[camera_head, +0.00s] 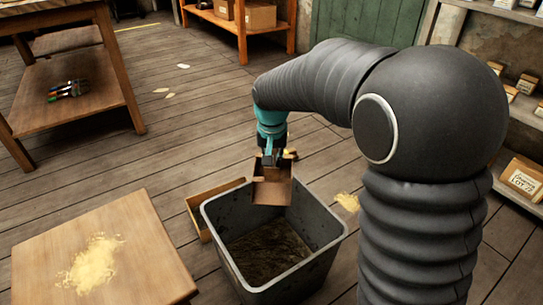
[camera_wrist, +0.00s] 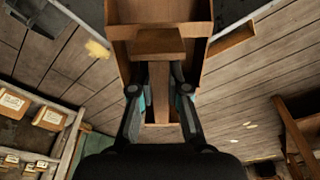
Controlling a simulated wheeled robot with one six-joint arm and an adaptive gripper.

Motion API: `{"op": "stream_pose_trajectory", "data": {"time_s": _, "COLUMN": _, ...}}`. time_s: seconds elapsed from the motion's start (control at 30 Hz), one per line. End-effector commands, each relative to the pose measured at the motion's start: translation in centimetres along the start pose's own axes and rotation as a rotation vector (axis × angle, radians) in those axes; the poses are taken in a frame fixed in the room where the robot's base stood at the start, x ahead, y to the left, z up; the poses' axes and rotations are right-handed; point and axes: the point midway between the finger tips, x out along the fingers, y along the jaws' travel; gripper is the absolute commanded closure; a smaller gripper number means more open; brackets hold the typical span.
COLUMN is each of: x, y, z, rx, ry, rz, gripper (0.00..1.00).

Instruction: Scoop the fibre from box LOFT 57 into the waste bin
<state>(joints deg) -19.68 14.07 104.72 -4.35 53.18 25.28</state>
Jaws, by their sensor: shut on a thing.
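My gripper (camera_head: 271,155) is shut on a brown wooden scoop (camera_head: 272,190) and holds it over the back rim of the waste bin. The scoop seems tilted down toward the bin, and I see no fibre in it. In the wrist view my gripper (camera_wrist: 160,92) has both fingers on the scoop's middle block, and the scoop's tray (camera_wrist: 185,12) reaches past the top edge. The grey waste bin (camera_head: 222,238) stands open, with dark brownish matter at its bottom. I cannot read LOFT 57 on any box.
Pale fibre (camera_head: 92,264) lies on a low wooden table (camera_head: 150,240) at left. More fibre (camera_head: 347,202) lies on the floor right of the bin. A wooden tray-like piece (camera_head: 205,203) stands against the bin's left. Labelled boxes (camera_head: 523,180) fill the right shelves.

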Motion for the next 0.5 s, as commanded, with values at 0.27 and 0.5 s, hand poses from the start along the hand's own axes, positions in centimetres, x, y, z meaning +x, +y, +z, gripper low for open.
{"op": "stream_pose_trajectory", "data": {"time_s": 0.27, "x": -1.4, "y": 0.2, "z": -1.2, "rx": 0.003, "ry": -0.078, "rz": 0.001, "gripper": 1.0}}
{"op": "stream_pose_trajectory", "data": {"time_s": 0.5, "x": -1.8, "y": 0.2, "z": -1.7, "rx": 0.002, "ry": -0.132, "rz": 0.0, "gripper": 1.0}}
